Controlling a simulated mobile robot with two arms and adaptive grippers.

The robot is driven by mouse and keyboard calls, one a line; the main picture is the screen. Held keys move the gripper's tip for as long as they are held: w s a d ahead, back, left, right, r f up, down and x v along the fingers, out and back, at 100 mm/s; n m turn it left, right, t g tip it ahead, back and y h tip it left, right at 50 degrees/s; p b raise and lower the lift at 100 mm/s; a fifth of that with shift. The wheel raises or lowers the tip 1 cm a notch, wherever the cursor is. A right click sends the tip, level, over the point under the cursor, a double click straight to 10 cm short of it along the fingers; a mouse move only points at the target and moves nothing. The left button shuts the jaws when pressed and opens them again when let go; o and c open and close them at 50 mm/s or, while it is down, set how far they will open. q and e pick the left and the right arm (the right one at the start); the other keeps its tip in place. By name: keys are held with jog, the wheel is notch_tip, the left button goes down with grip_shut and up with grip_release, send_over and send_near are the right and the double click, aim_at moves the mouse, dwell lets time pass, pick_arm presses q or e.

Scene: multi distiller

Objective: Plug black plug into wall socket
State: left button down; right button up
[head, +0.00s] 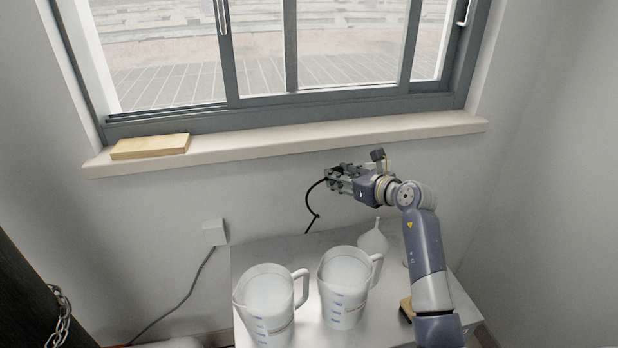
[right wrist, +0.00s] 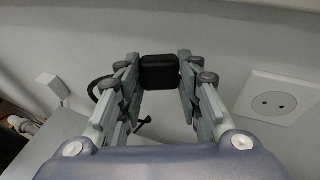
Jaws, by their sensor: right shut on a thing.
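The black plug (right wrist: 160,72) is pinched between the fingertips of my right gripper (right wrist: 158,80) in the right wrist view. In the head view my right gripper (head: 335,179) is raised above the table near the wall under the window. A black cable (head: 312,212) hangs from it toward the table's back edge. The wall socket (right wrist: 275,103) is a white square plate with a round recess and two holes, to the right of the gripper in the right wrist view. The plug is apart from it. I cannot make out the socket in the head view. My left gripper is not in view.
Two white measuring jugs (head: 268,303) (head: 344,289) and a white funnel (head: 373,240) stand on the grey table (head: 262,248). A white wall box (head: 214,232) with a grey cable is left. The window sill (head: 300,143) juts out above, with a wooden block (head: 150,146) on it.

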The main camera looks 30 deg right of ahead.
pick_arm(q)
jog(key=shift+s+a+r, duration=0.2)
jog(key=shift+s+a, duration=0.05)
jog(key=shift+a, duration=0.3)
pick_arm(e)
jog(key=s+d+f+m+t+h, duration=0.2)
jog(key=s+d+f+m+h, duration=0.2)
jog(key=d, duration=0.7)
jog(key=s+f+h, duration=0.1)
jog(key=s+h, duration=0.1)
jog(key=s, duration=0.1)
jog(key=shift+s+d, duration=0.25)
jog(key=shift+s, duration=0.15)
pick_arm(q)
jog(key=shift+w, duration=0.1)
pick_arm(e)
jog(key=shift+w, duration=0.1)
